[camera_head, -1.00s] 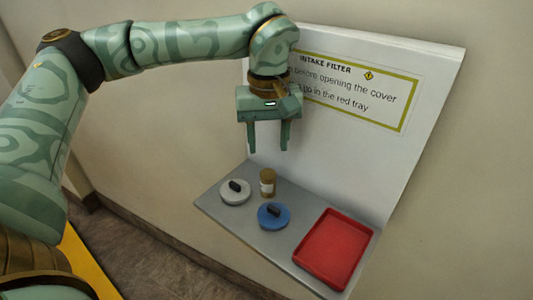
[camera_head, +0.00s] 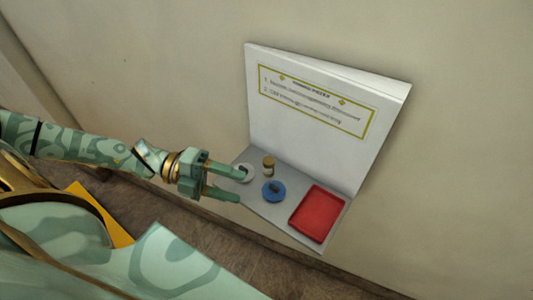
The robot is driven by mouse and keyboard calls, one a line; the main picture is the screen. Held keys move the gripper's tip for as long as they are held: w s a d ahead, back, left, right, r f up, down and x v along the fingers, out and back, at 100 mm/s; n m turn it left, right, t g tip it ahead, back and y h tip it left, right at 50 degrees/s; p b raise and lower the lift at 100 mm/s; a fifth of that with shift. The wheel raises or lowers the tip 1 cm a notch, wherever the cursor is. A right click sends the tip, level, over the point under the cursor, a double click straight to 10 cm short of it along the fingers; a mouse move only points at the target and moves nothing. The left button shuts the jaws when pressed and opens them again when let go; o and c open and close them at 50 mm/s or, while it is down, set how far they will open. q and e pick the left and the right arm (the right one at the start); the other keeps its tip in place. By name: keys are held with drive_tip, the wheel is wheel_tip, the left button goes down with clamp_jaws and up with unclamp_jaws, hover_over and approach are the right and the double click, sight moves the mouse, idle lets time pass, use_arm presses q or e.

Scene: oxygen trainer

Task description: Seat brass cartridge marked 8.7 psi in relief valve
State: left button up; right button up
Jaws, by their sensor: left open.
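A small brass-brown cylinder (camera_head: 268,166) with a pale label band stands upright on the grey shelf, near the back panel. Any marking on it is too small to read, so I cannot tell whether it is the 8.7 psi cartridge. I cannot make out a relief valve. My left gripper (camera_head: 240,186) is open and empty at the shelf's left edge, its fingers pointing right. Its upper finger overlaps the white round lid (camera_head: 248,173) in the picture; I cannot tell if they touch. The cylinder is beyond the fingertips, apart from them. My right gripper is not in view.
A blue round lid (camera_head: 274,191) with a dark knob lies on the grey shelf (camera_head: 285,213). A red tray (camera_head: 318,214) is at the shelf's right end. A white back panel (camera_head: 310,150) with a yellow-framed sign (camera_head: 315,105) rises behind.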

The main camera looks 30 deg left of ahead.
use_arm(q)
drive_tip(key=w+a+n+t+y, duration=0.4)
drive_tip(key=w+a+n+y, duration=0.15)
drive_tip(key=n, duration=0.75)
drive_tip(key=n+y+b, duration=0.2)
drive_tip(key=n+y, duration=0.1)
drive_tip(key=n, duration=0.6)
approach(269, 163)
drive_tip(key=w+f, duration=0.1)
drive_tip(key=w+d+f, duration=0.1)
drive_tip(key=w+f, duration=0.1)
drive_tip(key=f, duration=0.1)
drive_tip(key=shift+w+d, duration=0.35)
drive_tip(key=x, duration=0.5)
drive_tip(key=shift+w+d+f+b, duration=0.1)
drive_tip(key=shift+w+f+b, duration=0.15)
drive_tip(key=shift+b, duration=0.05)
drive_tip(key=shift+c, duration=1.2)
clamp_jaws()
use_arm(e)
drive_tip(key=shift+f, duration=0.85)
use_arm(q)
drive_tip(key=shift+r, duration=0.1)
